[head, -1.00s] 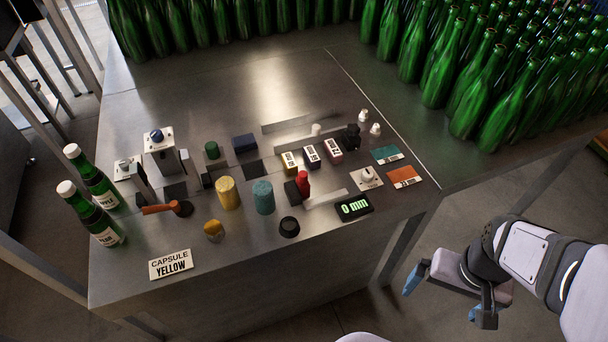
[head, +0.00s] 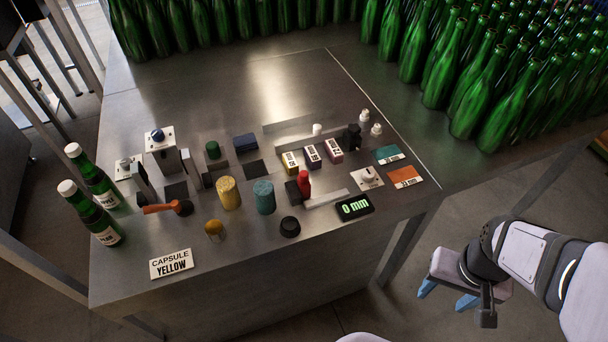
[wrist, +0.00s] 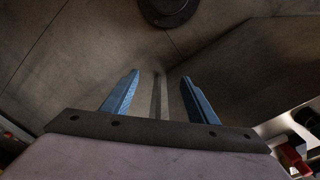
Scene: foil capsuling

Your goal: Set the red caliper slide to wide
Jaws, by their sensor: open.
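The red caliper slide (head: 304,182) stands upright at the left end of the pale caliper bar (head: 327,199), near the front of the metal table. The readout (head: 355,207) beside the bar shows "0 mm". My gripper (head: 447,297) is at the lower right, off the table's front edge and well apart from the caliper. Its blue fingers are spread and empty. In the wrist view my gripper (wrist: 158,92) points at bare floor, with nothing between the fingers.
A black round cap (head: 289,227) and teal and yellow capsule stacks (head: 229,194) stand left of the slide. A dial plate (head: 367,178) and an orange card (head: 405,177) lie to the right. Green bottles (head: 480,95) crowd the back.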

